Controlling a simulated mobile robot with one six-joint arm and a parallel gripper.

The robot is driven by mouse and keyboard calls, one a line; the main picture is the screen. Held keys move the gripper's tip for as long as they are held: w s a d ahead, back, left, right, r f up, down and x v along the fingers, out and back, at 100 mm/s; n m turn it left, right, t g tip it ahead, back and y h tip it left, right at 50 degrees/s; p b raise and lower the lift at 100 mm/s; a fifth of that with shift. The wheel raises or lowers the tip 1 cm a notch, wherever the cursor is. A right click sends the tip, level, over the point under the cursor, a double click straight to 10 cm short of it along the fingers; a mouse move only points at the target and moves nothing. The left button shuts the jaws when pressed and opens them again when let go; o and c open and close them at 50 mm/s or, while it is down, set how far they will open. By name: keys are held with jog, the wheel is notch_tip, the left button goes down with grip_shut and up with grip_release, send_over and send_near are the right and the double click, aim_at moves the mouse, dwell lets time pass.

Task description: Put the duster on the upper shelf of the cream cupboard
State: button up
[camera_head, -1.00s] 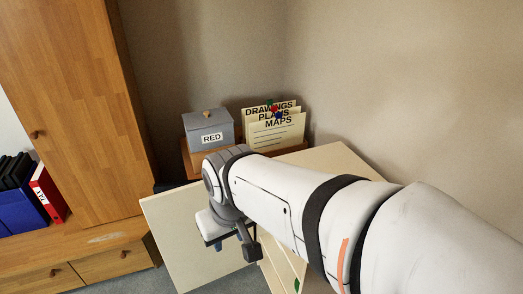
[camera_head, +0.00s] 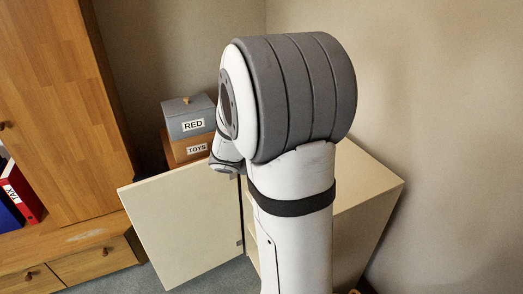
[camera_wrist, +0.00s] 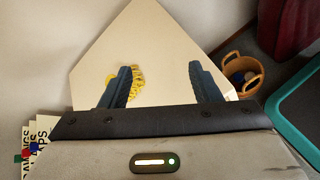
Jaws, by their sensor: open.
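The cream cupboard (camera_head: 370,190) stands behind my arm in the head view, its door (camera_head: 185,225) swung open to the left. My arm hides most of its inside, and the shelves cannot be made out. In the wrist view, the cupboard's pale top (camera_wrist: 165,45) lies below my gripper. A yellow, bumpy thing, likely the duster (camera_wrist: 137,84), lies on that top, partly hidden behind the left finger. My gripper (camera_wrist: 162,84) is open and empty above the top, with the yellow thing towards its left finger. The gripper is hidden in the head view.
A grey box marked RED (camera_head: 190,118) sits on a box marked TOYS (camera_head: 188,147) behind the door. A wooden cabinet (camera_head: 50,120) stands at left. In the wrist view, folders (camera_wrist: 38,135) stand at lower left, and a basket (camera_wrist: 243,75) and teal-edged object (camera_wrist: 290,112) at right.

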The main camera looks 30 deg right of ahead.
jog(key=w+d+f+n+t+h+b, duration=0.1)
jog(key=w+d+f+n+h, duration=0.1)
jog(key=w+d+f+n, duration=0.1)
jog(key=w+d+f+n+t+h+b, duration=0.1)
jog(key=w+d+f+n+t+h, duration=0.1)
jog(key=w+d+f+n, duration=0.1)
jog(key=w+d+f+n+t+h+b, duration=0.1)
jog(key=w+d+f+n+h+b, duration=0.1)
jog(key=w+d+f+n, duration=0.2)
jog(key=shift+w+d+n+t+h, duration=0.3)
jog(key=shift+w+d+h, duration=0.1)
jog(key=shift+w+d, duration=0.7)
jog(key=d, duration=0.7)
jog(key=shift+w+d+r, duration=0.1)
jog(key=shift+w+d, duration=0.05)
jog(key=shift+d, duration=0.15)
jog(key=shift+c, duration=0.4)
jog(key=c, duration=1.1)
